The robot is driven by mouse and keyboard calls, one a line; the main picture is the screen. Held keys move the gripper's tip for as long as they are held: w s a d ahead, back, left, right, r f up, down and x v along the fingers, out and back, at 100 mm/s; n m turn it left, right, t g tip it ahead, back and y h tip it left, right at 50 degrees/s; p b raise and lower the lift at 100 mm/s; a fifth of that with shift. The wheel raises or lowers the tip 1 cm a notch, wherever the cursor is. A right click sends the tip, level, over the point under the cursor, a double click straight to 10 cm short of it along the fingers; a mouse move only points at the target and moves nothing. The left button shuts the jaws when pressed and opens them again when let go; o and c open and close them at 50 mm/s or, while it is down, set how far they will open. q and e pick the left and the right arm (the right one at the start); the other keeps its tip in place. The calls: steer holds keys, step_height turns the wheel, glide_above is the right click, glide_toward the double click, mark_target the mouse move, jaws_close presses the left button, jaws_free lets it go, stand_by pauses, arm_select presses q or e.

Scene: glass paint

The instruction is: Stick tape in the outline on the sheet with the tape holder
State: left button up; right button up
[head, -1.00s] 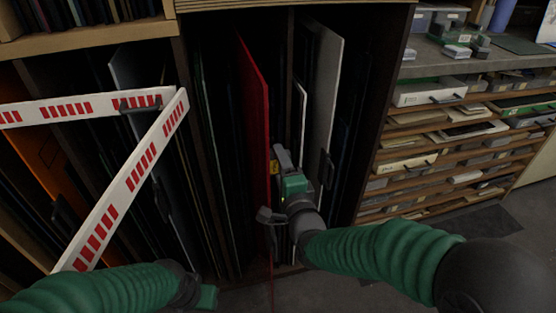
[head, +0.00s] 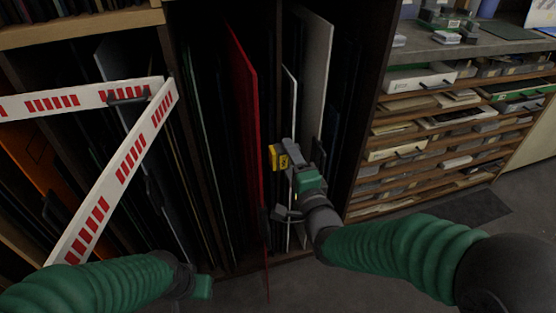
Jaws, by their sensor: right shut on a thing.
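A red sheet (head: 246,110) stands upright on edge in the middle rack bay. My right gripper (head: 288,160) is in front of that bay, at the red sheet's right edge, shut on a small yellow and dark thing (head: 278,157) that looks like the tape holder. I cannot tell whether it touches the sheet. No outline or tape on the sheet can be made out. My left gripper (head: 203,287) is low in front of the rack, mostly hidden by its own wrist, and its jaws cannot be made out.
A white barrier with red marks (head: 120,165) crosses the left bay. White sheets (head: 315,85) and dark sheets stand right of the red one. A drawer and shelf unit (head: 440,125) stands at the right. Floor (head: 400,225) shows at lower right.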

steer(key=shift+w+d, duration=0.2)
steer(key=shift+d, duration=0.4)
steer(key=shift+w+d, duration=0.15)
steer(key=shift+d, duration=0.4)
steer(key=shift+w+d+p, duration=0.2)
steer(key=shift+w+d, duration=0.05)
steer(key=shift+d, duration=0.5)
steer(key=shift+w+d+p, duration=0.2)
steer(key=shift+w+d, duration=0.05)
steer(key=shift+d, duration=0.45)
steer(key=shift+r, duration=0.1)
